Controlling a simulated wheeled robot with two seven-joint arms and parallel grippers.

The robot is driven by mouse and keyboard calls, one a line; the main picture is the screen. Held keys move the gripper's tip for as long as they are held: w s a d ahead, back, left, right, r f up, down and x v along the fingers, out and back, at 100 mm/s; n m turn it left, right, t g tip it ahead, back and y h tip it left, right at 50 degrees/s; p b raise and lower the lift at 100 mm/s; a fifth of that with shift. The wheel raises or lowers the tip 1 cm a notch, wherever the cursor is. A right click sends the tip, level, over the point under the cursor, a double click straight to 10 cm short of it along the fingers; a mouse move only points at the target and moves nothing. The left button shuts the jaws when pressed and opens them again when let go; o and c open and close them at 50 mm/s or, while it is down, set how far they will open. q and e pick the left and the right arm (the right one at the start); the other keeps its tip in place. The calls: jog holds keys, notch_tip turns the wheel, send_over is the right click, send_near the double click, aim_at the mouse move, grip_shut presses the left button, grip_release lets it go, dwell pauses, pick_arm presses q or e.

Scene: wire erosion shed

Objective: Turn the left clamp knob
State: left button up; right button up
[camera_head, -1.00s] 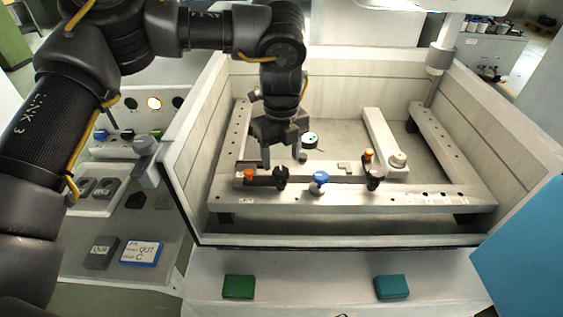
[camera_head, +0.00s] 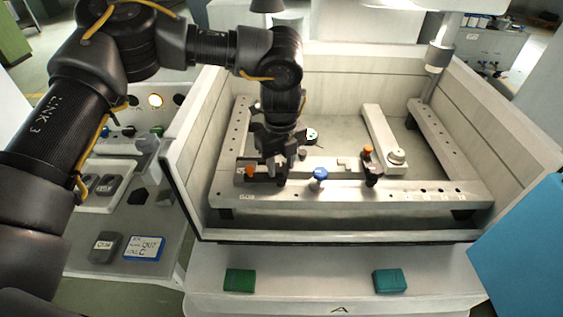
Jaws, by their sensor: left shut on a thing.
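The left clamp (camera_head: 250,172), with an orange tip and a dark body, sits on the front rail at the left inside the tank. Its black knob is mostly hidden under my left gripper (camera_head: 279,172). The gripper points straight down from above and is shut on this knob. The right clamp (camera_head: 372,176), with an orange top (camera_head: 367,151) and a black knob, stands farther right on the same rail. My right gripper is not in view.
A blue knob (camera_head: 320,173) stands on the rail just right of my left gripper. The tank's pale walls (camera_head: 190,165) rise around the work area. A green block (camera_head: 239,281) and a teal block (camera_head: 390,281) lie on the front ledge.

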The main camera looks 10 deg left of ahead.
aim_at(282, 167)
pick_arm(q)
jog(key=shift+m, duration=0.9)
jog(key=shift+m+b, duration=0.35)
jog(key=shift+m, duration=1.15)
jog(key=o, duration=1)
jog(key=shift+r, duration=0.1)
jog(key=shift+w+r, duration=0.1)
jog(key=shift+r, duration=0.15)
notch_tip(282, 167, up, 10)
jog(key=shift+r+b, duration=0.1)
jog(key=shift+b, duration=0.8)
